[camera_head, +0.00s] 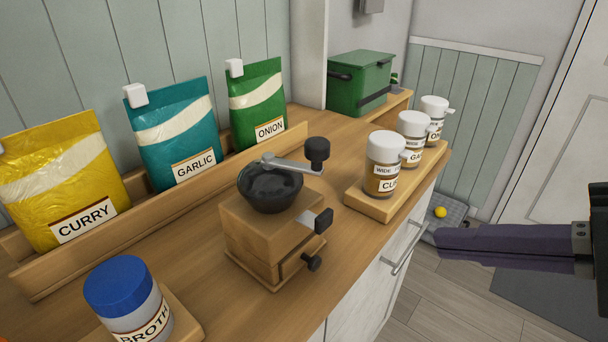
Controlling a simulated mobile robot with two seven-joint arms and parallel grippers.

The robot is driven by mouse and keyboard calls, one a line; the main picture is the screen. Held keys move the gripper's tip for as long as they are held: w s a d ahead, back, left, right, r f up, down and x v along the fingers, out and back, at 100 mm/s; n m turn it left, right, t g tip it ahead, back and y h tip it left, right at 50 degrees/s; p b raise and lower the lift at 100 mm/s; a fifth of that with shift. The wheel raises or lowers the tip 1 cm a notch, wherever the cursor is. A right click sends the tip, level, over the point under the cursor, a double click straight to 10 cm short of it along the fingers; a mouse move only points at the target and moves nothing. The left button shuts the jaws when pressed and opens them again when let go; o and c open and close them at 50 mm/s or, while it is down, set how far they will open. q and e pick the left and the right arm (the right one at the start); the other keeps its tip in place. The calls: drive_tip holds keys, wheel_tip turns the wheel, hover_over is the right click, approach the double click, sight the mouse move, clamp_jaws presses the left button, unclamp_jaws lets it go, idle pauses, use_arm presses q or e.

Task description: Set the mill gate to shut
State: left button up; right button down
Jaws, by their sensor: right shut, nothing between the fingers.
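The mill (262,222) stands on the wooden counter. It has a wooden body, a dark bowl (270,190) on top and a crank with a black knob (317,152). A metal slide with a black grip (322,221), which looks like the gate, sticks out from the body's right side, with a little metal showing between grip and wood. Below it is a small drawer with a dark knob (313,262). My right gripper (445,240) is at the right, shut and empty, beyond the counter's front edge and apart from the mill. My left gripper is not in view.
A blue-lidded jar (125,295) stands front left. A green box (360,82) is behind.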

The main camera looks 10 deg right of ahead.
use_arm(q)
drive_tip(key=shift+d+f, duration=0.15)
use_arm(e)
approach(328, 221)
wheel_tip(328, 221, down, 3)
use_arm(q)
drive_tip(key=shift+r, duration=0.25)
use_arm(e)
drive_tip(key=w+a, duration=0.2)
drive_tip(key=w, duration=0.1)
drive_tip(key=shift+w+a, duration=0.3)
drive_tip(key=shift+a, duration=0.1)
drive_tip(key=shift+w+a, duration=0.3)
drive_tip(key=shift+w, duration=0.05)
use_arm(q)
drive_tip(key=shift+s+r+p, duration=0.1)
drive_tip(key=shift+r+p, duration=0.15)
drive_tip(key=shift+p, duration=0.1)
use_arm(e)
drive_tip(key=shift+w+a+f, duration=0.1)
drive_tip(key=shift+w+a, duration=0.75)
drive_tip(key=shift+w, duration=0.2)
